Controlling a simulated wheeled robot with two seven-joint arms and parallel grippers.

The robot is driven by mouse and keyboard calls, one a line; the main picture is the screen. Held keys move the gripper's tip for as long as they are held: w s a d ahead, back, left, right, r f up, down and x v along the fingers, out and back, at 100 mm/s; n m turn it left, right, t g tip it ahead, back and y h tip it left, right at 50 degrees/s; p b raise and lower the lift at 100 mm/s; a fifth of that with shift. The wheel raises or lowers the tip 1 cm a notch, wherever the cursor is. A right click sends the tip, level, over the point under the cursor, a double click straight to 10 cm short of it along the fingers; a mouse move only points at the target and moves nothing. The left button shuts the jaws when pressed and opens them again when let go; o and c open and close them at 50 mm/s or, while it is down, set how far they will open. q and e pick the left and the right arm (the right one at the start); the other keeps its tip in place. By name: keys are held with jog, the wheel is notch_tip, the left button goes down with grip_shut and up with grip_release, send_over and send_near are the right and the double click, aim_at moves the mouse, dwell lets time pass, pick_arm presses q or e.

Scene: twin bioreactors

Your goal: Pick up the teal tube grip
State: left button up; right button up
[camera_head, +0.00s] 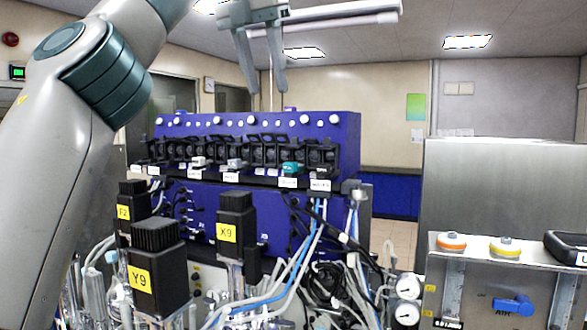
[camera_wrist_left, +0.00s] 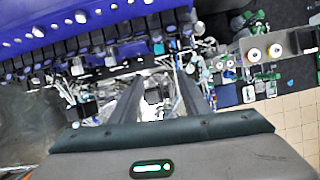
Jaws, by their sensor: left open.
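The teal tube grip (camera_head: 291,168) is a small block in the row of black holders along the front of the blue unit, towards its right end in the head view. My left gripper (camera_head: 267,91) hangs above the blue unit, fingers pointing down, open and with nothing between them. It is well above the teal grip and slightly left of it in the picture. In the left wrist view the two dark fingers (camera_wrist_left: 157,92) are apart; a small teal spot beyond them is too small to identify surely. My right gripper is in neither view.
The blue unit (camera_head: 225,130) carries a row of black holders (camera_head: 250,155) with white labels. In front stand black-topped motors (camera_head: 237,215) and tangled tubes (camera_head: 300,270). A metal cabinet (camera_head: 505,190) with gauges stands at right. The space around the raised gripper looks clear.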

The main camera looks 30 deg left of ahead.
pick_arm(q)
send_near(288, 165)
jog(key=x, duration=0.1)
jog(key=b+x, duration=0.1)
jog(key=shift+s+f, duration=0.15)
jog(key=shift+f, duration=0.35)
jog(key=p+x, duration=0.1)
jog(key=x, duration=0.1)
jog(key=p+x, duration=0.1)
jog(key=x, duration=0.1)
jog(key=shift+w+r+p, duration=0.1)
jog(key=shift+w+p, duration=0.3)
jog(key=shift+w+f, duration=0.2)
jog(key=shift+f, duration=0.3)
grip_shut()
